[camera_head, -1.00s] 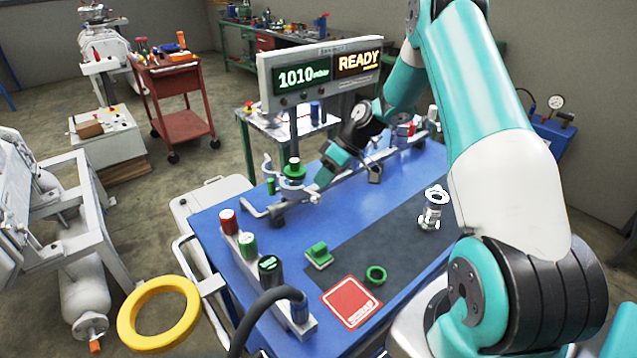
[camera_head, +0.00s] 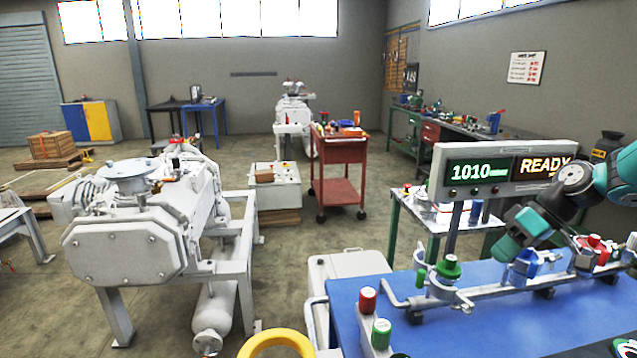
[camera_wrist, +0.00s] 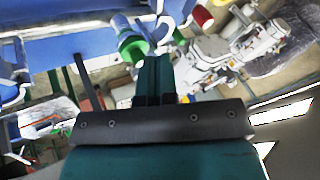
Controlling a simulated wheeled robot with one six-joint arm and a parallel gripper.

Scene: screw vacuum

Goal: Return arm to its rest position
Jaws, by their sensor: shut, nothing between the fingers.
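My arm reaches in from the right edge of the head view, its upper links out of frame. My gripper (camera_head: 506,247) points down and left, over the pipe manifold (camera_head: 500,290) on the blue bench. It is right of the green-knobbed valve (camera_head: 448,268) and close to the blue valve (camera_head: 525,264); contact cannot be told. In the wrist view my gripper's teal fingers (camera_wrist: 153,72) are together and hold nothing. A green knob (camera_wrist: 132,47) shows beside their tips there.
The display panel (camera_head: 510,170) reads 1010 and READY, standing behind the bench (camera_head: 440,330) near my arm. A large white pump machine (camera_head: 130,245), a red cart (camera_head: 340,170) and a yellow ring (camera_head: 277,342) are to the left. Open floor lies between the pump and bench.

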